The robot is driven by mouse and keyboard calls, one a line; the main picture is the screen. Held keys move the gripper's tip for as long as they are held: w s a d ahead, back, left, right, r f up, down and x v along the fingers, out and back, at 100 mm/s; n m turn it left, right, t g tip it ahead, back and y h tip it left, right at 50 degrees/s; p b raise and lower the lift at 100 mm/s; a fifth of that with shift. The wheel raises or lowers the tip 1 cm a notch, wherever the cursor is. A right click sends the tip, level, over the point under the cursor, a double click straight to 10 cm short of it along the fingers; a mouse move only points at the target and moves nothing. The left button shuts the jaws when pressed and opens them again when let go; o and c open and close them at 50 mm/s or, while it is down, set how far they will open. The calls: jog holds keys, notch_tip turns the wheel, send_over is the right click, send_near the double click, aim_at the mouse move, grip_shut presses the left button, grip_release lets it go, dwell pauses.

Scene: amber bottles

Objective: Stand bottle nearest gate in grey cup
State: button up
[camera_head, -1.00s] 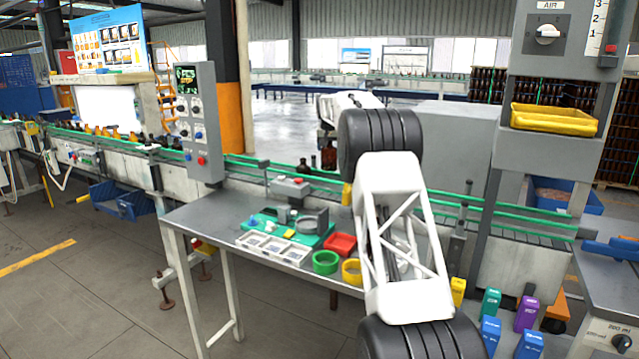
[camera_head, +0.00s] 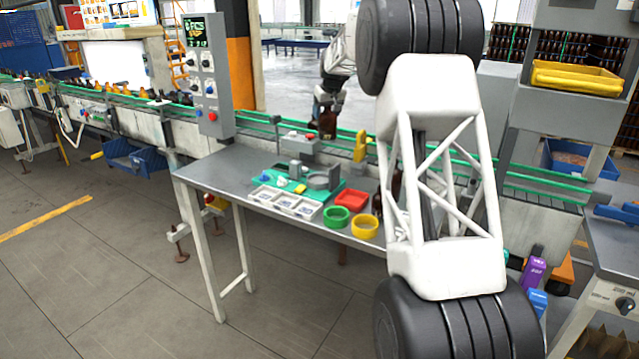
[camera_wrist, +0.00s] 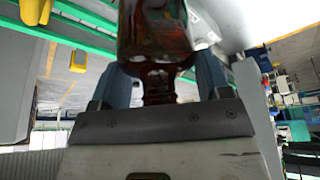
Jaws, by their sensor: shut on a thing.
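My gripper (camera_head: 325,101) is at the far side of the table, over the conveyor area in the head view. It is shut on an amber bottle (camera_head: 328,124), which hangs below it. In the wrist view the bottle (camera_wrist: 155,32) is between the two fingers (camera_wrist: 163,84), gripped near its neck. Its far end is cut off by the frame. A grey round cup (camera_head: 318,181) is on the green board (camera_head: 334,191) on the table, to the front of and below the gripper. I cannot tell which part is the gate.
A grey box with a red button (camera_head: 298,146) stands at the table's back edge. A yellow upright piece (camera_head: 360,146), a red tray (camera_head: 350,200), a green ring (camera_head: 337,217) and a yellow ring (camera_head: 365,227) are nearby. Dark bottles (camera_head: 377,205) show partly behind my arm. Green conveyor rails (camera_head: 262,118) run behind.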

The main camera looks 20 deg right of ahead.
jog(key=s+a+n, duration=0.1)
jog(key=s+a, duration=0.2)
jog(key=s, duration=0.2)
jog(key=s+a+f+n+y, duration=0.1)
jog(key=s+a+n, duration=0.1)
jog(key=s, duration=0.3)
jog(key=shift+s+a, duration=0.25)
jog(key=shift+a, duration=0.2)
jog(key=shift+f, duration=0.1)
notch_tip(320, 180, down, 6)
jog(key=shift+f, duration=0.2)
jog(key=shift+f, duration=1.75)
jog(key=shift+f, duration=0.15)
jog(key=o, duration=1)
